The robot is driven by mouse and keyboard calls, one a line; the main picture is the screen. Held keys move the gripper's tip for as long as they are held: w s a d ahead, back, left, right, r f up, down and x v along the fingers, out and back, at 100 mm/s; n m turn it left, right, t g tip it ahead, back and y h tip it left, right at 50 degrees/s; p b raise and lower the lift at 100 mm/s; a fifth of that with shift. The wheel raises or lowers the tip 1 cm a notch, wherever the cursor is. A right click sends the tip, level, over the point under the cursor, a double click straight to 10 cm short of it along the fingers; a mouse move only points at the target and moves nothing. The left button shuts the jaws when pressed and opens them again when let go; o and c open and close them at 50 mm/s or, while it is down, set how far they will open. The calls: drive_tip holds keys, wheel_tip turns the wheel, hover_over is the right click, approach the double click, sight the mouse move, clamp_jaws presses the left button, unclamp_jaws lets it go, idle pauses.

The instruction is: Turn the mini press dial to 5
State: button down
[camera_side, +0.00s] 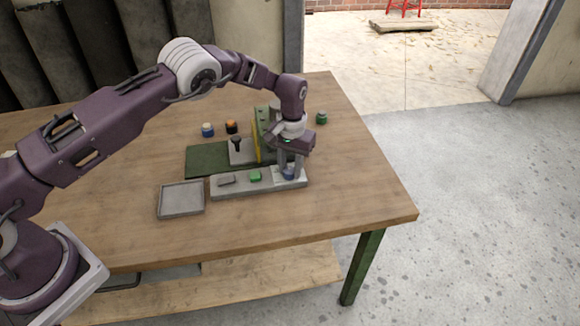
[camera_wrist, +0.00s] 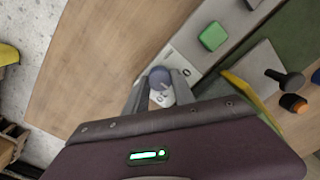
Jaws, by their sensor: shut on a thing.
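The dial (camera_wrist: 160,76) is a small round blue-grey knob on a pale marked plate (camera_wrist: 184,73) in the wrist view. In the side view the dial (camera_side: 289,176) shows partly between my fingers, at the right end of a grey control strip (camera_side: 240,187). My gripper (camera_side: 291,165) points down there. In the wrist view my gripper (camera_wrist: 161,88) has a finger on each side of the dial and is shut on it. The marks on the plate are too small and partly covered to read the setting. The green press body (camera_side: 262,128) stands behind.
A green button (camera_side: 255,176) and a grey switch (camera_side: 227,180) share the strip. A black-knobbed lever (camera_side: 237,143), a yellow plate (camera_side: 257,143) and small blue, orange and green pieces stand behind. A shallow grey tray (camera_side: 181,200) lies left. The wooden table's right side is clear.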

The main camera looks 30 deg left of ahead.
sight(291, 170)
idle(0.4)
drive_tip(key=c, duration=1.1)
unclamp_jaws()
drive_tip(key=shift+o, duration=0.2)
wheel_tip(291, 170, up, 7)
drive_tip(key=shift+d+r, duration=0.1)
